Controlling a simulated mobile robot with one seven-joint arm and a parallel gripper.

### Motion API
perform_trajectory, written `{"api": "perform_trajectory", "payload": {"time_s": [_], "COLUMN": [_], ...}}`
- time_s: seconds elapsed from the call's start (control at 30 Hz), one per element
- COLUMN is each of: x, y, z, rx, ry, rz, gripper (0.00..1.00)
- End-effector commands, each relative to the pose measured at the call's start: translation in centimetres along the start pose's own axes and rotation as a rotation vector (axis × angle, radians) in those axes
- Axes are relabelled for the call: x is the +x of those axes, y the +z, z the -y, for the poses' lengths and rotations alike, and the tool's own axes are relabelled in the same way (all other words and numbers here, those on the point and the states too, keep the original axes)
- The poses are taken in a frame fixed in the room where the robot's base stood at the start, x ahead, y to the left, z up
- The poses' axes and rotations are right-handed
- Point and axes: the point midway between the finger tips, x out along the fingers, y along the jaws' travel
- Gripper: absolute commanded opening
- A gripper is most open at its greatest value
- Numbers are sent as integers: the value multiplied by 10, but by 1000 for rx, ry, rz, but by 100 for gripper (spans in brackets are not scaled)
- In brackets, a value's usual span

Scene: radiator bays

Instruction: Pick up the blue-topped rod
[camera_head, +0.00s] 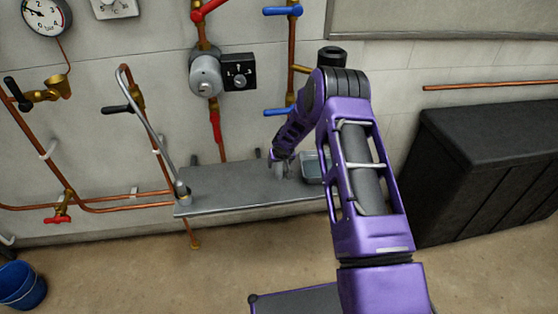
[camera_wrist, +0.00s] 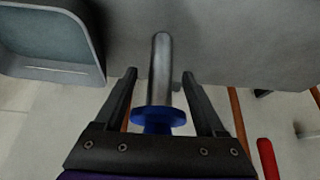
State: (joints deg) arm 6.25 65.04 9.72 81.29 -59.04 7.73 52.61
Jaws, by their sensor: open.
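The blue-topped rod shows in the wrist view as a smooth grey metal shaft (camera_wrist: 160,60) with a round blue flanged top (camera_wrist: 158,117) at its lower end in the picture. My gripper (camera_wrist: 159,74) is open, with one dark finger on each side of the rod and a visible gap on both sides. The blue top lies close to the gripper's palm. In the head view my gripper (camera_head: 280,163) is low over the grey metal shelf (camera_head: 225,190). The rod cannot be made out clearly there, as my arm covers much of that area.
A grey tray (camera_wrist: 50,71) lies on the shelf beside the rod. A long-handled metal lever (camera_head: 152,130) rises at the shelf's left end. Copper pipes and valves line the wall behind. A black chest (camera_head: 480,160) stands at right, a blue bucket (camera_head: 22,287) at lower left.

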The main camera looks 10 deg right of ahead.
Motion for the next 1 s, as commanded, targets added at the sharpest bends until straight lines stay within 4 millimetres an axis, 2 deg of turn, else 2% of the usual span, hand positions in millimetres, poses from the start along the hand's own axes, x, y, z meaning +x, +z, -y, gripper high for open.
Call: {"api": "perform_trajectory", "payload": {"time_s": [0.27, 0.67, 1.0], "x": [2, 2, 2], "y": [0, 0, -1], "z": [0, 0, 0], "rx": [0, 0, 0], "ry": [0, -1, -1], "rz": [-1, -1, -2], "gripper": [72, 0, 0]}}
